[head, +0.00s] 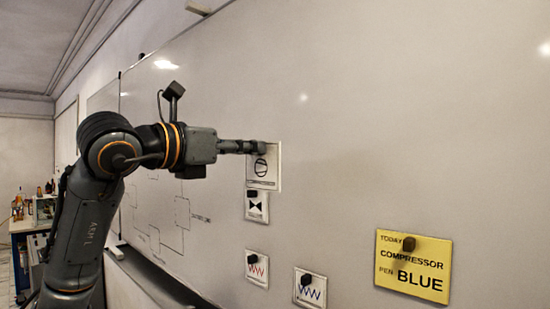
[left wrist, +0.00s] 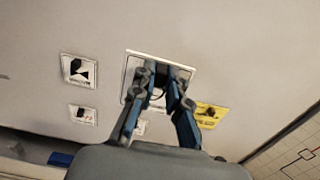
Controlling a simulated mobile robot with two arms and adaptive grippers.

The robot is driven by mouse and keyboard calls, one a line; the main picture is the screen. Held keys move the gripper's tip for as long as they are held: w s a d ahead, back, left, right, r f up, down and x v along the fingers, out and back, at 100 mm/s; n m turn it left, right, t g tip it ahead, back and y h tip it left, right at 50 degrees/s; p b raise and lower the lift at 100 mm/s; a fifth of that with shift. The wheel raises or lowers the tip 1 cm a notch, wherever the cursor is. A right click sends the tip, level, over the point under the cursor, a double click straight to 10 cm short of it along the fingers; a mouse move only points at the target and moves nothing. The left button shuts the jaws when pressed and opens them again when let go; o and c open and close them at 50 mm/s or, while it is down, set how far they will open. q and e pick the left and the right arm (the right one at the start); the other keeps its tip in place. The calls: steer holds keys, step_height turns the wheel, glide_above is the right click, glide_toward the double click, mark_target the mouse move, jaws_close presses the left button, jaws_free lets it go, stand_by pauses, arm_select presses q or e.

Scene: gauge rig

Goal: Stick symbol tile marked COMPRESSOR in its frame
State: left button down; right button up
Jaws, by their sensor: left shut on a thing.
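The white compressor tile (head: 263,178), with a circle symbol, is at the top of a group of tiles on the whiteboard. My left gripper (head: 258,147) is shut on the dark knob at its upper part. In the left wrist view my left gripper (left wrist: 166,88) has its fingers closed in front of the tile (left wrist: 133,66) and hides part of it. The tile looks flat against or very near the board; I cannot tell which. Dashed frames (head: 182,212) are drawn on the board, left of the tile and partly behind my arm. My right gripper is not in view.
A bow-tie symbol tile (head: 257,212) is just below. A red zigzag tile (head: 257,270) and a blue zigzag tile (head: 310,293) are lower. A yellow note (head: 412,282) reads TODAY COMPRESSOR, PEN BLUE. A ledge (head: 150,272) runs along the board's bottom. The upper board is clear.

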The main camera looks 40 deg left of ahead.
arm_select(q)
steer(key=s, duration=1.1)
steer(key=shift+s+a, duration=0.4)
steer(key=shift+a, duration=0.05)
stand_by(0.4)
